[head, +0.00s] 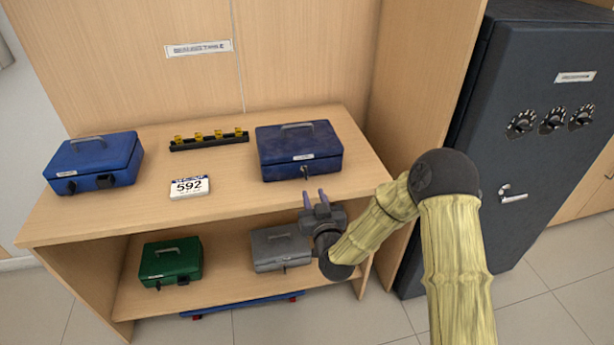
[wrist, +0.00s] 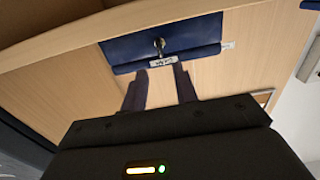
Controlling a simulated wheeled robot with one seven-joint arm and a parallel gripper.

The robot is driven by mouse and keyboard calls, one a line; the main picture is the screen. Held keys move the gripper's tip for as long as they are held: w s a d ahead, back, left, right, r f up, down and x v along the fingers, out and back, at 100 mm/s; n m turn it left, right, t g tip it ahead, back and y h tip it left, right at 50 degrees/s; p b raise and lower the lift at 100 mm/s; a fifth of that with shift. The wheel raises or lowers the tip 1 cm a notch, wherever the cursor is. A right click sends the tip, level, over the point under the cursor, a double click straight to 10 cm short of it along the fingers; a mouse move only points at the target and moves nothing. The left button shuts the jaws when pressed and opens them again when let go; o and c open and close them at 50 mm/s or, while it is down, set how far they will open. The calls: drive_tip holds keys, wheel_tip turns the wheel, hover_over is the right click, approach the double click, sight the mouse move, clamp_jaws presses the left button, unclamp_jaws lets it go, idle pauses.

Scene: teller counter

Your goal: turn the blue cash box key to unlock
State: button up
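A dark blue cash box (head: 298,150) stands on the right of the counter top, lid shut. A key (head: 306,172) sits in its front lock; the key also shows in the wrist view (wrist: 159,45), by the box's white label (wrist: 163,61). A brighter blue cash box (head: 93,161) stands at the far left, with a dark lock on its front. My gripper (head: 314,196) is just below and in front of the dark blue box's key, apart from it. In the wrist view its two fingers (wrist: 160,70) are spread with nothing between them.
A number card (head: 189,187) and a black rack with yellow pieces (head: 209,140) lie between the blue boxes. A green box (head: 171,262) and a grey box (head: 281,248) stand on the lower shelf. A dark safe (head: 535,130) stands at the right.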

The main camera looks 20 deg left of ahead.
sight(307, 176)
drive_tip(key=x, duration=0.9)
clamp_jaws()
